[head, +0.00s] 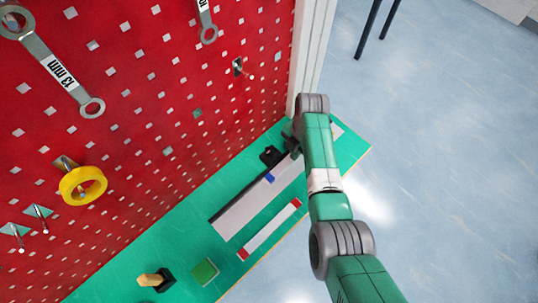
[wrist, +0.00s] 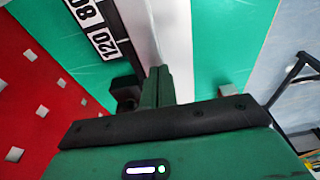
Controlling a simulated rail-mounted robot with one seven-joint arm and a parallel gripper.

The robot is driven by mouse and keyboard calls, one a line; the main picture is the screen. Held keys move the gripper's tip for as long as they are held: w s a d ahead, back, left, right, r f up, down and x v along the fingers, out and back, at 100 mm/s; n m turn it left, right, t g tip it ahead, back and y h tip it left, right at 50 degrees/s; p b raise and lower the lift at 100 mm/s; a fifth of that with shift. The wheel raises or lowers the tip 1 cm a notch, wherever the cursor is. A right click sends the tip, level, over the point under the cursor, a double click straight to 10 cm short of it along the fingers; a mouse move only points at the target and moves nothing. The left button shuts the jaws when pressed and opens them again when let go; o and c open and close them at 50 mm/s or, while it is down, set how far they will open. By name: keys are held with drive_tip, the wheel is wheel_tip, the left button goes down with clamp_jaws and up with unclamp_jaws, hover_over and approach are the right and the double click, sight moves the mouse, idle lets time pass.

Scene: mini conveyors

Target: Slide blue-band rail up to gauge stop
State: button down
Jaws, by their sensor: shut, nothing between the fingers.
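A long grey rail (head: 240,203) with a blue band (head: 270,179) lies on the green bench near the pegboard; my arm covers part of its far end. In the wrist view a pale grey rail surface (wrist: 140,30) runs up behind my fingers; no blue band shows there. My gripper (wrist: 157,80) is shut and empty, pointing at the rail surface; I cannot tell if it touches. A dark block (wrist: 125,92) sits left of the fingers, and a black scale (wrist: 98,30) marked 80 and 120 lies beyond it. I cannot tell which part is the gauge stop.
A white bar with red ends (head: 270,230) lies parallel, nearer the bench's front edge. A black fixture (head: 271,155) stands between rail and red pegboard (head: 150,120). A green block (head: 205,271) and a wooden-handled tool (head: 150,280) are at the near end.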

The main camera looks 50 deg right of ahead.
wheel_tip(320, 180, up, 8)
drive_tip(key=d+p, duration=0.1)
drive_tip(key=shift+d+f+p, duration=0.15)
drive_tip(key=shift+d+p, duration=0.05)
drive_tip(key=shift+p, duration=0.15)
